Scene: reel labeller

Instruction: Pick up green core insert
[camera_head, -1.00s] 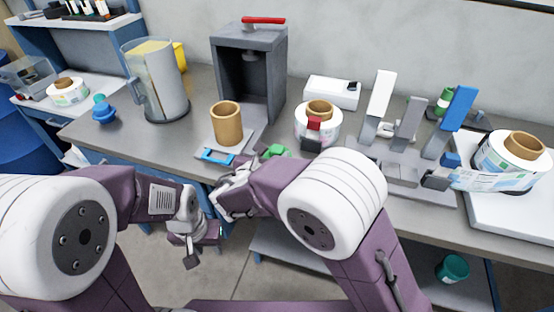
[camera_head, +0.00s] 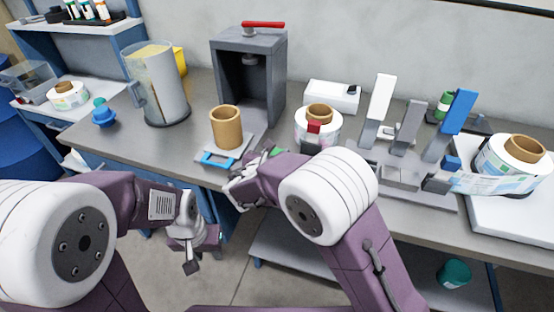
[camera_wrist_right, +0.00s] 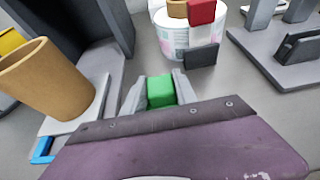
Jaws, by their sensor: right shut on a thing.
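The green core insert (camera_wrist_right: 161,91) sits between the two fingers of my right gripper (camera_wrist_right: 158,90) in the right wrist view. The fingers are shut on it near the bench's front edge. In the head view only a small green part (camera_head: 274,152) shows beside my right gripper (camera_head: 240,190); my arm hides the rest. My left gripper (camera_head: 190,255) hangs in front of the bench, apart from everything, and its finger opening is not clear.
A brown cardboard core (camera_head: 226,128) stands on a grey plate with a blue handle, left of my right gripper. A grey press (camera_head: 250,70) stands behind it. A label roll (camera_head: 318,127) with a red-topped block is behind my right arm. The labeller (camera_head: 405,145) stands further right.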

